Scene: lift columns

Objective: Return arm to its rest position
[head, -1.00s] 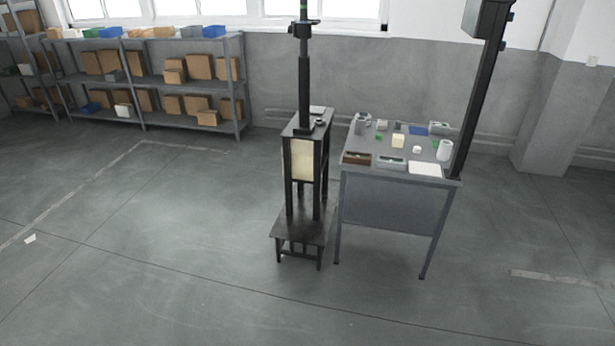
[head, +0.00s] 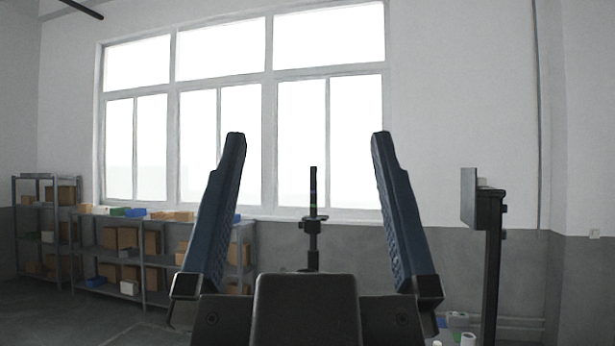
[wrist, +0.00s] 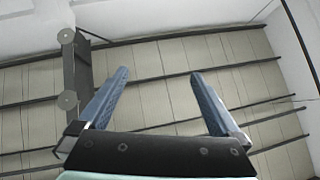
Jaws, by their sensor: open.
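My gripper (head: 308,145) is raised in front of the head camera, with its two blue fingers spread wide apart and pointing up. Nothing is between the fingers. In the wrist view the gripper (wrist: 158,80) is also open and empty, against a panelled surface with dark bars. The gripper stands apart from all the objects in view.
A lift column (head: 313,240) rises behind the gripper, between its fingers in the picture. Another dark post (head: 493,260) stands at right, with a little of the worktable's contents low beside it.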

